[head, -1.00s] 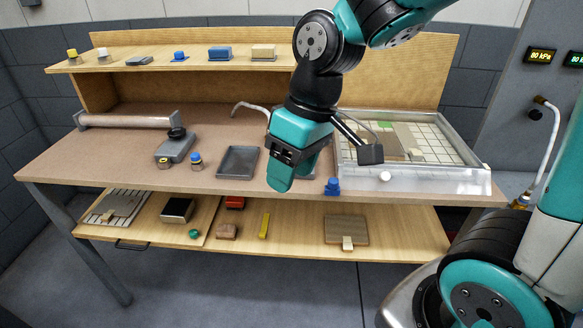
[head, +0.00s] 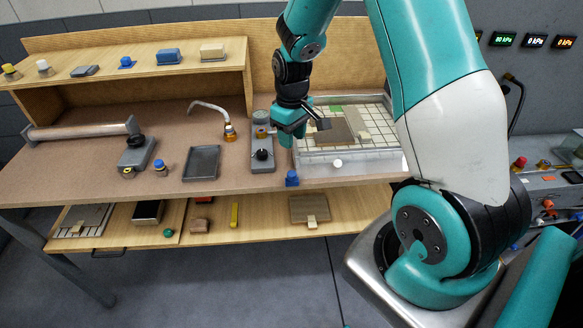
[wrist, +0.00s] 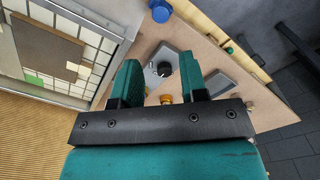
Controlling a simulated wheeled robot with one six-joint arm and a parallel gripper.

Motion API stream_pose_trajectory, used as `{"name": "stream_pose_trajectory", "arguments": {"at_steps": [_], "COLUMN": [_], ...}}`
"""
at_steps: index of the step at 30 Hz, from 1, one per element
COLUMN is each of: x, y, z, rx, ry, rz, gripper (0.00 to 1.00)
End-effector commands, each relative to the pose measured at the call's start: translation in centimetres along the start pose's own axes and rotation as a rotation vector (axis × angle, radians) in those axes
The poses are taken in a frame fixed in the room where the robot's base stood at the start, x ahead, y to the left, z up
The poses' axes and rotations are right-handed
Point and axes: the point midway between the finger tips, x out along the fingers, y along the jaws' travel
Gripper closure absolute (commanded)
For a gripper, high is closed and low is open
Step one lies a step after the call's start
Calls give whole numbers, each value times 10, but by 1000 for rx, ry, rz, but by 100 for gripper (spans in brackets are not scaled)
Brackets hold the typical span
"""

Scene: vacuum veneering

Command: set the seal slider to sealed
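My gripper (head: 287,138) is open and empty above the bench, just left of the gridded vacuum bed (head: 376,157). In the wrist view, its two green fingers (wrist: 160,78) stand apart. A grey plate with a black knob (head: 262,155) lies on the bench by the gripper; the knob (wrist: 164,69) shows between and beyond the fingers in the wrist view. No contact shows. A small white knob (head: 337,163) is on the bed's front rail. No label shows which part is the seal slider, and I cannot read its setting.
A blue knob (head: 292,178) sits at the bench's front edge. A dark tray (head: 201,163), a hooked hose (head: 208,107) and another black-knobbed grey block (head: 136,152) stand to the left. A brown panel (head: 334,132) lies on the bed.

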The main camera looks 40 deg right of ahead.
Motion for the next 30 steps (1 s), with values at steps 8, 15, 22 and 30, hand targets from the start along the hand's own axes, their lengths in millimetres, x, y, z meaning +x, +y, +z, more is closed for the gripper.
{"name": "stream_pose_trajectory", "arguments": {"at_steps": [8,15,22,30], "x": [64,105,122,123], "y": [-2,-1,-1,-1], "z": [2,1,1,0], "rx": [-1,0,0,0], "ry": [-6,-3,-1,0], "rz": [-4,-2,-1,-1], "gripper": [60,60,60,60]}}
